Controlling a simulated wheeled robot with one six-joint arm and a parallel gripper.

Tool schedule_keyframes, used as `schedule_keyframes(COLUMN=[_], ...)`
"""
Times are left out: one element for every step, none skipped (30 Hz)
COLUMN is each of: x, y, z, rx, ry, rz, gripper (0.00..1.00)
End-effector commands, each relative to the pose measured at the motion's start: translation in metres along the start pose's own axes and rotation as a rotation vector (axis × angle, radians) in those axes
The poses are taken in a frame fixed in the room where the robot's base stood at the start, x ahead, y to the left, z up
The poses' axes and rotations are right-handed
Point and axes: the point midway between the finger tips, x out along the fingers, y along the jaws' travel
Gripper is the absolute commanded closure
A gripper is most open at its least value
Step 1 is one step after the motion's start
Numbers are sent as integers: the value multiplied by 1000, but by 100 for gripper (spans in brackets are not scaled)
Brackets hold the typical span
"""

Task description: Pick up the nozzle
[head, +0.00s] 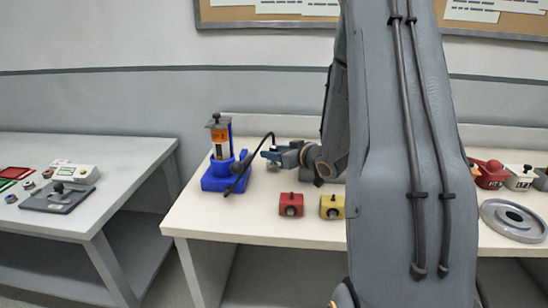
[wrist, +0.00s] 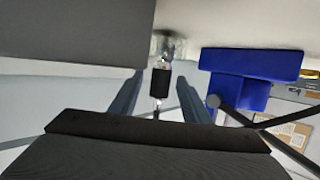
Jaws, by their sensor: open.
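The nozzle, a short black cylinder with a thin pale tip, shows in the wrist view (wrist: 161,82) between the two fingers of my gripper (wrist: 161,98), with visible gaps on both sides. In the head view my gripper (head: 268,156) points left, open, just right of a blue stand (head: 217,183). The stand holds an upright cylinder with an orange label (head: 218,139). In the head view a dark piece that looks like the nozzle (head: 238,167) is at the stand's right side, beside a curved black hose (head: 256,152). The blue stand also fills the upper right of the wrist view (wrist: 250,62).
A red block (head: 290,204) and a yellow block (head: 332,207) sit near the front of the white table (head: 255,222). A grey disc (head: 513,220) and red and white items lie at right. A second table (head: 85,213) stands left, across a gap. My arm hides the table's middle.

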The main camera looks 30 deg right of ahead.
Motion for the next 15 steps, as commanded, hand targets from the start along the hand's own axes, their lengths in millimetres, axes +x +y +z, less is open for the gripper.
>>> schedule_keyframes(x=[4, 5, 6, 7, 7, 7, 6, 6, 6, 6, 6, 6, 6, 6, 6], y=[-1, -1, -1, -1, -1, -1, -1, -1, -1, -1, -1, -1, -1, -1, 0], z=[0, 0, 0, 0, 0, 0, 0, 0, 0, 0, 0, 0, 0, 0, 0], rx=[1, 1, 1, 1, 1, 1, 1, 1, 1, 1, 1, 1, 1, 1, 1], ry=[-1, -1, -1, 0, 0, 0, 0, 0, 0, 0, 0, 0, 0, 0, 0], rz=[-1, -1, 0, 0, 0, 0, 0, 0, 0, 0, 0, 0, 0, 0, 0], gripper=[57, 57, 57, 57, 57, 57, 57, 57, 57, 60, 65, 72, 77, 82, 89])
